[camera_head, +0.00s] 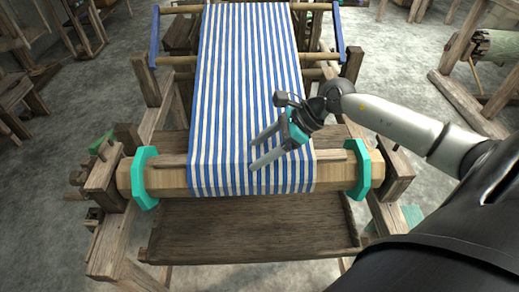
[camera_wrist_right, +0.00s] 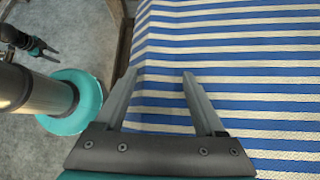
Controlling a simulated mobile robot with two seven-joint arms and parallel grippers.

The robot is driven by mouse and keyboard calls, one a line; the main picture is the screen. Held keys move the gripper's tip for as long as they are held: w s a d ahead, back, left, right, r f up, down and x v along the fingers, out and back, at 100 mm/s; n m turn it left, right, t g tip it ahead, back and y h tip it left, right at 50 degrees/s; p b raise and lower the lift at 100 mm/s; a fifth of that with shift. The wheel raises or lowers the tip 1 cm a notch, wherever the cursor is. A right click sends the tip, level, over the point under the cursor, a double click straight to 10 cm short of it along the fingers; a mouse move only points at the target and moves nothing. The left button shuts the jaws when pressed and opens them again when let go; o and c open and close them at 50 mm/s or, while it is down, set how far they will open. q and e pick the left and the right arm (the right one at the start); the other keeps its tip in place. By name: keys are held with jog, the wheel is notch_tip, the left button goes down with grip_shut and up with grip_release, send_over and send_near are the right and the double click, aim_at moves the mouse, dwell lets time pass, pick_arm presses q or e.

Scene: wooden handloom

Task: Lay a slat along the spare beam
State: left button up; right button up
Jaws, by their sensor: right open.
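The front beam (camera_head: 262,182) lies across the loom between two teal end flanges, with blue-and-white striped cloth (camera_head: 248,80) running down over it. Thin wooden strips (camera_head: 172,160) show on its top at both sides of the cloth; I cannot tell whether they are one slat passing under it. My right gripper (camera_head: 254,154) is open and empty, over the cloth near this beam. In the right wrist view its fingers (camera_wrist_right: 160,75) are apart with only cloth beyond them.
A wooden board (camera_head: 250,230) lies below the front beam. Wooden frame posts stand at both sides of the loom. A wooden stand with a greenish roller (camera_head: 495,45) is at the far right. Other wooden frames stand at the left, with bare grey floor between.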

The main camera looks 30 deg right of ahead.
pick_arm(q)
jog(key=shift+s, duration=0.2)
pick_arm(e)
jog(key=shift+s+d+r, duration=0.2)
jog(key=shift+d, duration=0.05)
jog(key=p+v, duration=0.2)
jog(key=v, duration=0.6)
jog(key=shift+a+p, duration=0.1)
jog(key=shift+p, duration=0.2)
pick_arm(q)
jog(key=shift+g, duration=0.3)
jog(key=shift+s+d+r+p, duration=0.3)
jog(key=shift+s+r+p, duration=0.1)
jog(key=shift+r, duration=0.35)
jog(key=shift+s+d+r+p, duration=0.3)
jog(key=shift+s+r, duration=0.1)
jog(key=shift+r, duration=0.35)
jog(key=shift+s+d+r+p, duration=0.25)
jog(key=shift+s+r+p, duration=0.15)
jog(key=shift+r, duration=0.35)
pick_arm(e)
jog(key=v, duration=0.6)
jog(key=shift+d+r, duration=0.25)
